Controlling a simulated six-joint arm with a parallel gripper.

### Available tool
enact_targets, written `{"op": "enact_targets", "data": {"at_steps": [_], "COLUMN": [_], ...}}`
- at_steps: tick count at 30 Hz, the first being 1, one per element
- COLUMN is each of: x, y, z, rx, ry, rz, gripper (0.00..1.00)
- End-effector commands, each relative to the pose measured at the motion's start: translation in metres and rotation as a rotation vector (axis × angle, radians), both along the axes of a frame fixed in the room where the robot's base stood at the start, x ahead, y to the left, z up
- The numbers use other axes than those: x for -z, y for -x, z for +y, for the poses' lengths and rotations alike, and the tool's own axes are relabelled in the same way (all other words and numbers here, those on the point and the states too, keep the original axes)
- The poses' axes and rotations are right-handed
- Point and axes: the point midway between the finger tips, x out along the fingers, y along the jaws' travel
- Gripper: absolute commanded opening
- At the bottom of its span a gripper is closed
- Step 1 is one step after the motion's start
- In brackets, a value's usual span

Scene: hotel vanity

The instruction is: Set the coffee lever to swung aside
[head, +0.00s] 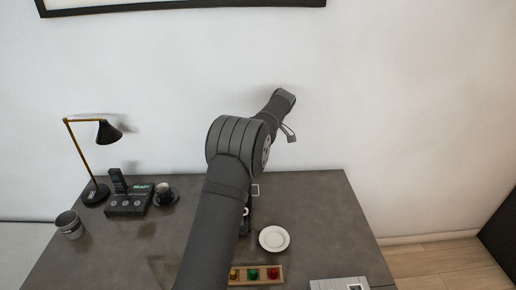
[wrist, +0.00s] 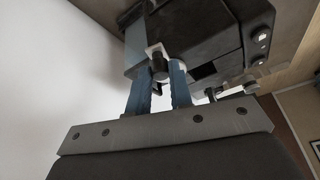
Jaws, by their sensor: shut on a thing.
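In the wrist view my gripper (wrist: 162,74) has its two blue fingers closed around a small dark knob with a pale bracket, which looks like the coffee lever (wrist: 158,62). It sits at the front of a dark, boxy machine (wrist: 205,35), seen at a steep tilt. A round pale part shows behind the knob, between the fingers. The lever's exact angle cannot be told. In the head view my arm covers most of the machine, and the gripper is hidden. Only a narrow dark piece with small pale parts shows beside the arm.
A white plate (head: 274,239) lies right of my arm. A wooden tray with coloured pieces (head: 254,274) is in front. A phone base (head: 127,205), a dark cup (head: 165,193), a lamp (head: 97,192) and a grey mug (head: 69,224) stand left. The right back of the tabletop is clear.

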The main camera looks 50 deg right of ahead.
Motion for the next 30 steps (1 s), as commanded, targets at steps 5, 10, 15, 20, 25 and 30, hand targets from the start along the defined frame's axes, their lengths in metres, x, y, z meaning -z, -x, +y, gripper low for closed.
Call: {"op": "enact_targets", "data": {"at_steps": [5,10,15,20,25,30], "x": [-0.001,-0.001,-0.001,0.0,-0.011,-0.041], "y": [-0.001,-0.001,-0.001,-0.001,0.003,0.014], "z": [0.0,0.0,0.0,-0.001,-0.003,-0.01], "rx": [-0.002,0.0,0.0,0.0,0.001,0.002], "ry": [0.003,0.004,0.004,0.003,0.005,0.007], "rz": [-0.003,-0.002,-0.002,-0.001,-0.002,-0.003], "gripper": [0.0,0.27,0.41,0.41,0.41,0.41]}}
